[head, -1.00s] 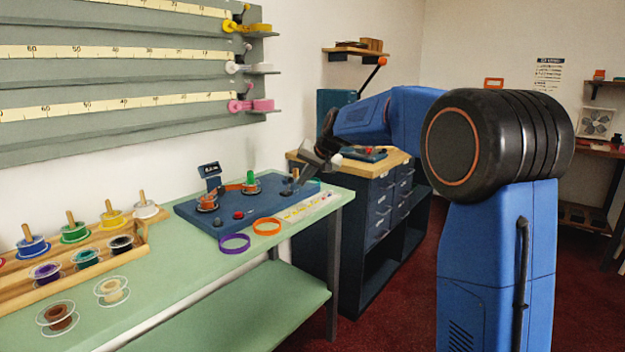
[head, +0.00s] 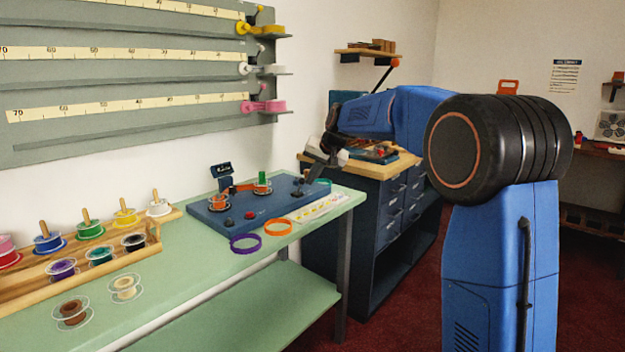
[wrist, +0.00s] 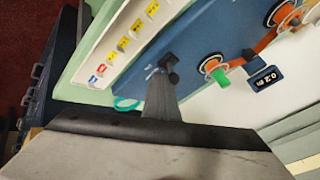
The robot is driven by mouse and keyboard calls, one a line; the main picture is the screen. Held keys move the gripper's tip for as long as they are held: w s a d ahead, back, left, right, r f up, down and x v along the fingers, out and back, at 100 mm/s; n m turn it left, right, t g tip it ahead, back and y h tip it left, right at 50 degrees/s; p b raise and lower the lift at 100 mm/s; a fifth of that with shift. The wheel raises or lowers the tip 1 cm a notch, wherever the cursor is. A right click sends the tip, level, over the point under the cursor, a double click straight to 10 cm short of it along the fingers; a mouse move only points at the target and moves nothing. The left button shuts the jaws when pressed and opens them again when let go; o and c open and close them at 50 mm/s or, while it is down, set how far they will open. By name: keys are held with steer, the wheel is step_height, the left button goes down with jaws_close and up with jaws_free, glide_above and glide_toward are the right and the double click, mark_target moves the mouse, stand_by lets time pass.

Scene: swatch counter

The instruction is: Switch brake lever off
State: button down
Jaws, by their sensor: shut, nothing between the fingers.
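The blue winding board (head: 240,221) lies on the green counter. A small black lever (head: 298,191), which looks like the brake lever, stands near its right end. In the wrist view this black lever (wrist: 169,64) shows just beyond my fingertips; I cannot tell whether they touch or which way it is set. My gripper (head: 311,178) is shut and empty, just above and right of the lever in the head view. In the wrist view the closed fingers of my gripper (wrist: 160,88) point at the board and hide part of it.
Purple (head: 245,244) and orange (head: 277,227) rings lie in front. A wooden spool rack (head: 130,243) stands left. A blue drawer cabinet (head: 375,205) is behind right.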

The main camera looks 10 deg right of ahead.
steer(key=w+g+h, duration=0.1)
steer(key=w+a+r+g+h, duration=0.1)
steer(key=w+a+g+h, duration=0.1)
steer(key=g, duration=0.1)
steer(key=shift+w+a+r, duration=0.1)
steer(key=shift+a+r, duration=0.05)
steer(key=shift+r, duration=0.25)
steer(key=shift+w+a+r, duration=0.15)
steer(key=shift+w, duration=0.05)
steer(key=shift+w+a, duration=0.3)
steer(key=shift+w, duration=0.1)
steer(key=shift+r, duration=0.1)
steer(key=shift+r, duration=0.7)
